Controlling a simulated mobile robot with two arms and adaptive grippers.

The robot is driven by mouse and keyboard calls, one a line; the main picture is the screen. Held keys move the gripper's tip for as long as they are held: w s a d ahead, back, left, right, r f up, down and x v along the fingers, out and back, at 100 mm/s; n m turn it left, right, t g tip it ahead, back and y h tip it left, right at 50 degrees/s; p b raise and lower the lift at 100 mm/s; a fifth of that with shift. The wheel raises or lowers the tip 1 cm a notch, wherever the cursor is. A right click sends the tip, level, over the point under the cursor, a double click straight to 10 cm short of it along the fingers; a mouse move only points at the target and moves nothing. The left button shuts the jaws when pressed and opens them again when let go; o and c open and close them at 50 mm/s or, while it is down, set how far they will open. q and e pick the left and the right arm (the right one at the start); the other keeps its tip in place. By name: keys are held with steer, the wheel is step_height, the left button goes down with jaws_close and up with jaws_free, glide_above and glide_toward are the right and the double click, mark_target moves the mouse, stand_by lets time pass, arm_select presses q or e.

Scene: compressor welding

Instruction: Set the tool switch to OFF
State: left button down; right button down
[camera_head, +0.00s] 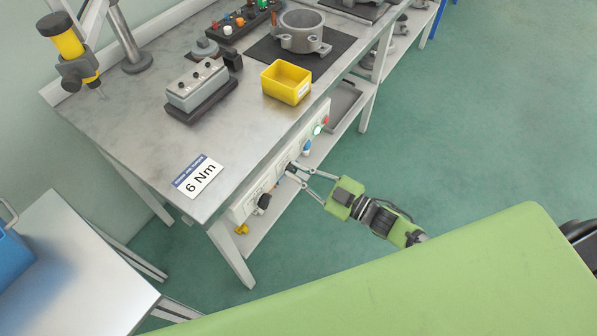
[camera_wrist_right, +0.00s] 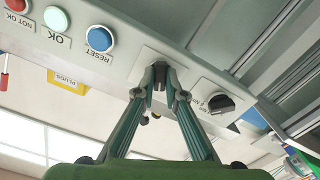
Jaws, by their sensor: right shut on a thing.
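My right gripper (camera_head: 292,171) is at the control panel (camera_head: 277,175) on the front edge of the workbench. In the right wrist view its fingertips (camera_wrist_right: 159,88) are closed together on a small dark switch on a white plate (camera_wrist_right: 148,66). I take it to be the tool switch; its knob is mostly hidden by the fingers, and I cannot read its position. A black rotary knob (camera_wrist_right: 221,103) sits beside it on its own white plate, and in the head view (camera_head: 264,201) it is nearer the bench corner. My left gripper is not in view.
Blue RESET (camera_wrist_right: 99,39), lit green OK (camera_wrist_right: 56,18) and red NOT OK (camera_wrist_right: 17,5) buttons line the panel. A "6 Nm" card (camera_head: 198,177), yellow bin (camera_head: 287,82) and grey box (camera_head: 197,86) are on the bench. A lower shelf (camera_head: 267,222) runs below; the floor to the right is clear.

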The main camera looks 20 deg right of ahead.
steer(key=shift+n, duration=0.6)
steer(key=c, duration=2.1)
jaws_free()
steer(key=v, duration=1.2)
